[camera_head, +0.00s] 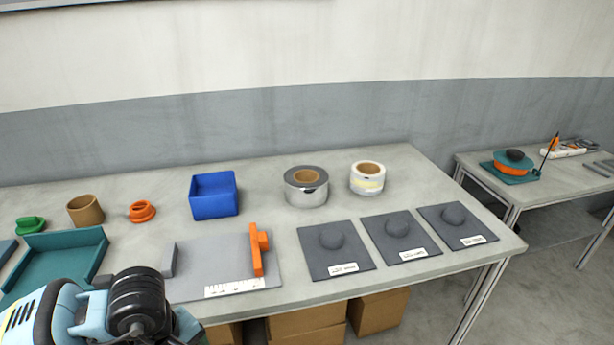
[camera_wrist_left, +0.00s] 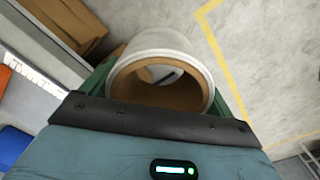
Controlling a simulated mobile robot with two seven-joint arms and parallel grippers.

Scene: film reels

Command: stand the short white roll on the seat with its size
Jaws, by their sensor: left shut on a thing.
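My left gripper (camera_wrist_left: 163,75) is shut on a white roll (camera_wrist_left: 160,40) with a brown cardboard core, its open end facing the wrist camera. Green fingers show on both sides of the roll. In the head view my left arm is at the bottom left, and the held roll is hidden there. Three dark grey seats with round knobs and white labels lie on the table at the right: a left seat (camera_head: 355,258), a middle seat (camera_head: 415,250) and a right seat (camera_head: 470,233). Their labels are too small to read surely. My right gripper is not in view.
A silver roll (camera_head: 306,192) and a white roll with a yellowish band (camera_head: 367,182) stand behind the seats. A blue bin (camera_head: 214,207) stands left of them. A grey ruled plate (camera_head: 200,262) with an orange upright (camera_head: 256,252) lies between my arm and the seats.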

